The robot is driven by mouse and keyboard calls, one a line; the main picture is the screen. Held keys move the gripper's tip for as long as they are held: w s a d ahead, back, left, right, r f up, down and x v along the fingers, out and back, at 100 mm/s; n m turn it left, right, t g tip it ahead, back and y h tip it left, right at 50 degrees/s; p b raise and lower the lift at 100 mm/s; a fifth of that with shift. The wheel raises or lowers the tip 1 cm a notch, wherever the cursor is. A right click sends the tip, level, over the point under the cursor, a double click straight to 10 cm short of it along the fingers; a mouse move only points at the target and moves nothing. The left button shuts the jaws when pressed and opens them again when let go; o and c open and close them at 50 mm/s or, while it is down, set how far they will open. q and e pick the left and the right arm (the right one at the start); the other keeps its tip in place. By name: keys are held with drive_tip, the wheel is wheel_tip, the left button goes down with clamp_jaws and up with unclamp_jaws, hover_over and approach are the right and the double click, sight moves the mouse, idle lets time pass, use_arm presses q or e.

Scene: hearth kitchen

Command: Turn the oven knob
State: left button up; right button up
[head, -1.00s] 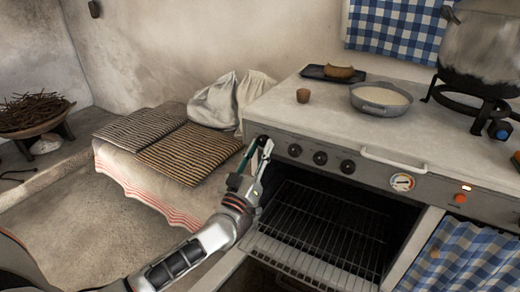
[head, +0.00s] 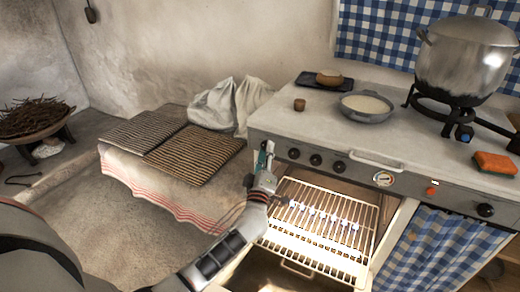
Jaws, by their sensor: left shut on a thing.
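The oven is built into a white stove with a grey front panel (head: 400,182). My right gripper is out of view.
A pan of white liquid (head: 367,106), a small brown cup (head: 299,104) and a large steaming-type pot (head: 465,55) stand on the stove top. A bench with striped mats (head: 195,153) is to the left.

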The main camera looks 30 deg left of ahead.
use_arm(q)
drive_tip(key=shift+d+r+n+g+p, duration=0.15)
drive_tip(key=shift+n+g+p, duration=0.45)
drive_tip(key=shift+n+p, duration=1)
drive_tip(key=shift+r+n+g+p, duration=0.15)
drive_tip(key=shift+n+g+p, duration=0.45)
drive_tip(key=shift+n+p, duration=0.95)
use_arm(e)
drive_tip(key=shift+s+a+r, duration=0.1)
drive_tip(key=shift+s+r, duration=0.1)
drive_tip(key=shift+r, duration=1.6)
use_arm(q)
drive_tip(key=shift+n, duration=0.25)
drive_tip(key=shift+f, duration=0.1)
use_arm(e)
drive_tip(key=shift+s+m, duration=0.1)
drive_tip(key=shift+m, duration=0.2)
use_arm(q)
drive_tip(key=o, duration=1.1)
